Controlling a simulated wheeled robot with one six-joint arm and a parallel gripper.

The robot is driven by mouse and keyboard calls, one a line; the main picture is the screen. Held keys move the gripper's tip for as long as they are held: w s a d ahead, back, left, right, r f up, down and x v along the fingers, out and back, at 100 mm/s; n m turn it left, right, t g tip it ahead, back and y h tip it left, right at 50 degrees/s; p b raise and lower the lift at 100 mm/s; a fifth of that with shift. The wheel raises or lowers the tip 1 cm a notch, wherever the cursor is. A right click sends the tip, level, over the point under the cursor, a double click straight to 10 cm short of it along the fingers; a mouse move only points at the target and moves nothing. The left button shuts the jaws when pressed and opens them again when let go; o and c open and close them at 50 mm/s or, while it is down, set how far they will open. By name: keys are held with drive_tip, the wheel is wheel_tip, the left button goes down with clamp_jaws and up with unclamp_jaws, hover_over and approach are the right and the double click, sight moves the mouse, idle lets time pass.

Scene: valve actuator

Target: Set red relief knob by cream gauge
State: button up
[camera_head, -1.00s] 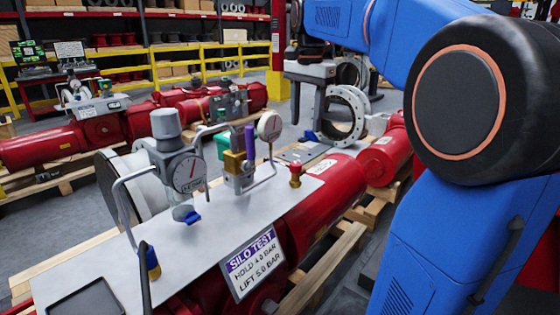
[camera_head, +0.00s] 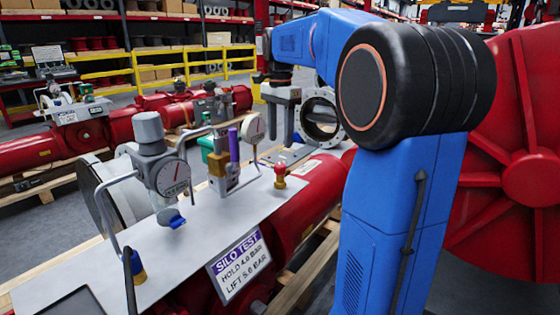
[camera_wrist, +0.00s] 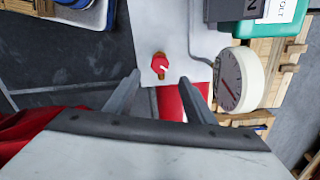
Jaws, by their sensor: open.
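The red relief knob (camera_head: 280,169) stands on a brass fitting near the far right end of the grey plate (camera_head: 150,262). The knob (camera_wrist: 160,65) shows from above in the wrist view with a white pointer mark. The cream gauge (camera_head: 253,128) stands left of the knob in the head view. In the wrist view the cream gauge (camera_wrist: 238,80) is right of the knob, its dial partly turned away. My gripper (camera_wrist: 152,78) is open and empty, its two fingers apart on either side below the knob in the picture. In the head view my gripper is partly visible (camera_head: 281,98), beyond the plate.
A larger grey gauge (camera_head: 172,177), a purple-handled lever (camera_head: 234,145) and a green block (camera_head: 215,158) stand on the plate left of the knob. A silo test sign (camera_head: 239,265) hangs on the front edge. A green box (camera_wrist: 272,18) is near the gauge.

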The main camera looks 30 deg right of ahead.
sight(280, 165)
wheel_tip(280, 165, down, 9)
drive_tip(key=shift+r, duration=0.1)
idle(0.3)
drive_tip(key=c, duration=1.1)
drive_tip(key=shift+o, duration=0.2)
